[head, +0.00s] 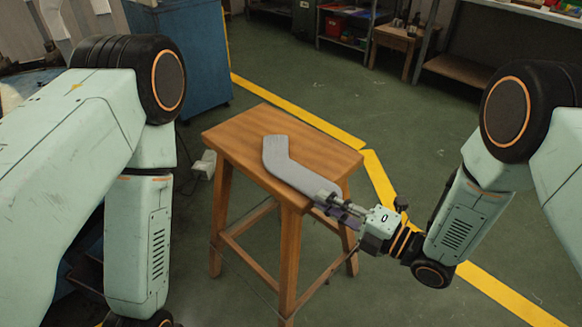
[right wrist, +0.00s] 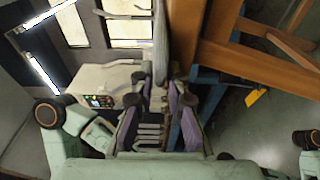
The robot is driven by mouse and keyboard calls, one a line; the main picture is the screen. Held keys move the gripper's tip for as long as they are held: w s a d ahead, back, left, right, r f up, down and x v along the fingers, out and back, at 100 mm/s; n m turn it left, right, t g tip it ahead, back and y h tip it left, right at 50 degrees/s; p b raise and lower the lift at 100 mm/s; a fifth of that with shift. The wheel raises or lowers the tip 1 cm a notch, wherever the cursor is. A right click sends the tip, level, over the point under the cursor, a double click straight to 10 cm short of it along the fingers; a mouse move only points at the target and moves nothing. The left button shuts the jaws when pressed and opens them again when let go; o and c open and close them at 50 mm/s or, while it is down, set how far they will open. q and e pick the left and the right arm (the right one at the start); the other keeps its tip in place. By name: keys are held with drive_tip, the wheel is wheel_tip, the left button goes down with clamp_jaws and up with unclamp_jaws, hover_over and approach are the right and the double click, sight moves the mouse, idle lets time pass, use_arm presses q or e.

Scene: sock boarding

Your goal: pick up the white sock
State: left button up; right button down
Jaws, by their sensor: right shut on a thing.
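The white sock (head: 285,162), pale grey in this light, lies bent on the wooden stool's seat (head: 235,133). Its lower end reaches the seat's near right corner. My right gripper (head: 333,203) is shut on that end, coming in from the right. In the right wrist view the sock (right wrist: 160,45) shows edge-on as a narrow grey strip running up from between the purple-padded fingers of my right gripper (right wrist: 161,88). The fingers hide part of the held end. My left arm comes in from the left, but its gripper is out of view.
The stool's legs (head: 290,265) and crossbars stand below the seat. A blue cabinet (head: 190,60) is behind it to the left. Shelving (head: 347,25) and a small wooden table (head: 395,40) stand at the back. The green floor around the yellow line (head: 300,115) is clear.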

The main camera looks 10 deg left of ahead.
wheel_tip(320, 180, up, 9)
drive_tip(key=p, duration=0.3)
drive_tip(key=shift+f, duration=0.2)
drive_tip(key=shift+r+p, duration=0.35)
drive_tip(key=shift+r, duration=0.45)
drive_tip(key=s+d+m+t+h, duration=0.3)
drive_tip(key=d, duration=0.6)
drive_tip(key=s+d+m+t+h, duration=0.4)
drive_tip(key=d, duration=0.5)
drive_tip(key=shift+d+f+t, duration=0.2)
drive_tip(key=shift+f+t, duration=0.1)
drive_tip(key=shift+f, duration=0.05)
drive_tip(key=shift+s, duration=0.15)
